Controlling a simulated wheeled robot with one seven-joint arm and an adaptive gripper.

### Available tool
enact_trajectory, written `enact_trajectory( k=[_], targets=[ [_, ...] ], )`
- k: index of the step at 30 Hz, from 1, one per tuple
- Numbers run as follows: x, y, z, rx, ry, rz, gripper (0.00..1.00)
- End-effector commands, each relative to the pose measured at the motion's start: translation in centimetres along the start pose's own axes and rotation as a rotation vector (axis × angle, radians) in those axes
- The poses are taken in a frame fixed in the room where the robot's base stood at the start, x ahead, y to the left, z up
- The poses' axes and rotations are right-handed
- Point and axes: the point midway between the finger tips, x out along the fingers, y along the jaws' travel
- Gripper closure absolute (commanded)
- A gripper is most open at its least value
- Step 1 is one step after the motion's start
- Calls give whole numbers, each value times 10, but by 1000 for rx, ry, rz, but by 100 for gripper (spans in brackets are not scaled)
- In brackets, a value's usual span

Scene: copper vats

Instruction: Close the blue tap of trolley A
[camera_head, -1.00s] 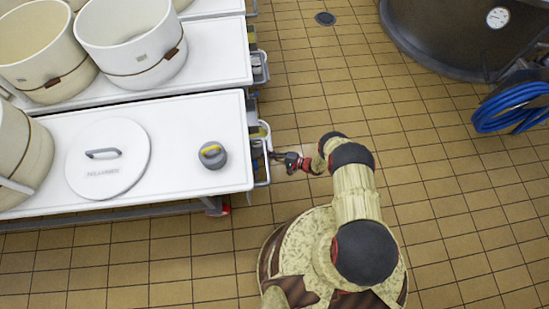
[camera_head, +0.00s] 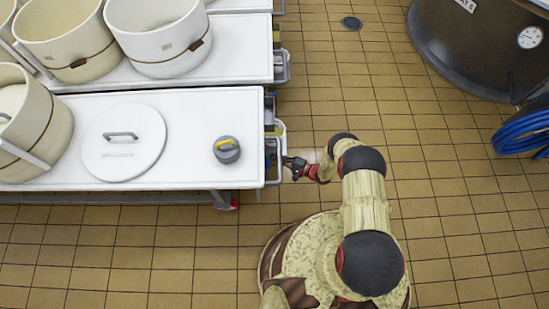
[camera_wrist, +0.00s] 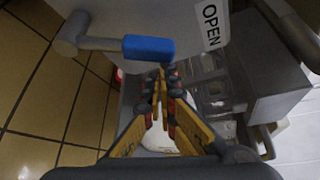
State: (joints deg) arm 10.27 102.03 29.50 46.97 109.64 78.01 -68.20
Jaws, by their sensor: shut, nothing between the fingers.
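The blue tap handle (camera_wrist: 149,48) shows in the wrist view as a blue lever on a grey stem (camera_wrist: 88,43) that runs to the left. An OPEN label (camera_wrist: 210,25) is on the pale surface near its right end. My gripper (camera_wrist: 162,72) is shut and empty, its tips close to the lower edge of the handle's right end. I cannot tell whether they touch. In the head view my gripper (camera_head: 288,162) is at the right end of the near white trolley (camera_head: 190,105). The tap is not clear there, and no letter A can be read.
A round lid (camera_head: 123,150) and a grey weight-like object with a yellow handle (camera_head: 227,149) lie on the trolley top. White vats (camera_head: 157,30) stand behind and left. A dark vat (camera_head: 470,45) and a coiled blue hose (camera_head: 522,132) are at right.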

Motion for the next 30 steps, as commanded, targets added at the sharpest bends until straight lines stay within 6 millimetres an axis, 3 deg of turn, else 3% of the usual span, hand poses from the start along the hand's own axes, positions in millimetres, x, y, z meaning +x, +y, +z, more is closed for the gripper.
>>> enact_trajectory(
  k=[20, 30],
  targets=[
    [-7, -4, 12, -112, 0, -67, 100],
    [-20, -9, 33, -211, 0, -124, 100]
  ],
)
